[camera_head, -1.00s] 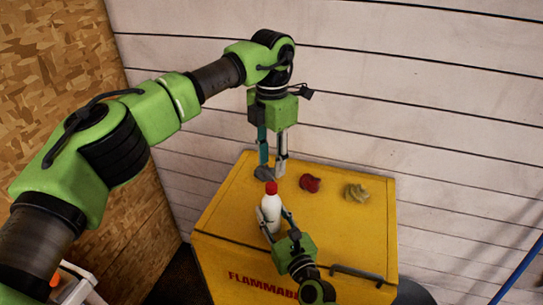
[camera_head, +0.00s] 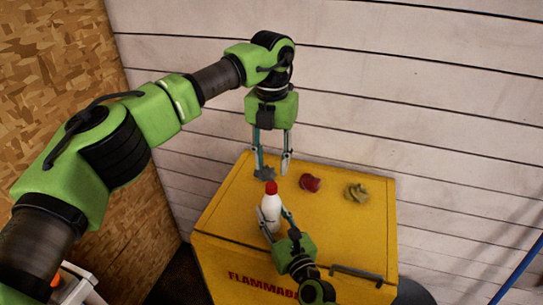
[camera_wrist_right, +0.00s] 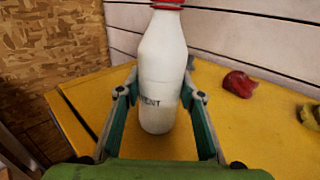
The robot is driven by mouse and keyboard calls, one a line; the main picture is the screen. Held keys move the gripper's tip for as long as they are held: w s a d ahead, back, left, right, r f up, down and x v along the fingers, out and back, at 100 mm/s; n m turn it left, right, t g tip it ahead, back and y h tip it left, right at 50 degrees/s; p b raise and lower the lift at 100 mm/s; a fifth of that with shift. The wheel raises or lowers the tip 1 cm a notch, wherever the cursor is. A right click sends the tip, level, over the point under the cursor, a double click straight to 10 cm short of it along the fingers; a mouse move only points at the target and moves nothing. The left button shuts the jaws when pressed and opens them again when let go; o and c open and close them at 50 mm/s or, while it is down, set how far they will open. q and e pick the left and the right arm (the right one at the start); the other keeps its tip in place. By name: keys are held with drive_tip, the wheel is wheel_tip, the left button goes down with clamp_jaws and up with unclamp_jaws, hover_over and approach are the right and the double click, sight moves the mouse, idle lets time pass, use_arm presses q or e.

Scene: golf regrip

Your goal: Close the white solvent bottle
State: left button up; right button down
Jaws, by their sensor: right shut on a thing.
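The white solvent bottle (camera_head: 270,210) stands upright on the yellow cabinet, with its red cap (camera_head: 271,187) on top. In the right wrist view the bottle (camera_wrist_right: 163,70) shows part of a dark label; the red cap (camera_wrist_right: 168,3) is cut off by the top edge. I cannot tell how tightly the cap sits. My right gripper (camera_head: 275,217) is shut on the bottle's body, a finger on each side. My left gripper (camera_head: 272,165) points down, open and empty, behind and above the cap in the head view, apart from it.
The yellow cabinet (camera_head: 340,226) has a dark handle at its front. A dark grey crumpled thing (camera_head: 264,173) lies behind the bottle, near the left fingertips. A red crumpled thing (camera_head: 310,182) and a yellowish one (camera_head: 356,192) lie to the right. A plank wall stands behind.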

sight(272, 185)
use_arm(q)
wheel_tip(272, 185, down, 7)
drive_tip(key=shift+r, duration=0.1)
idle(0.4)
clamp_jaws()
drive_tip(key=shift+o, duration=0.9)
unclamp_jaws()
wheel_tip(272, 185, up, 12)
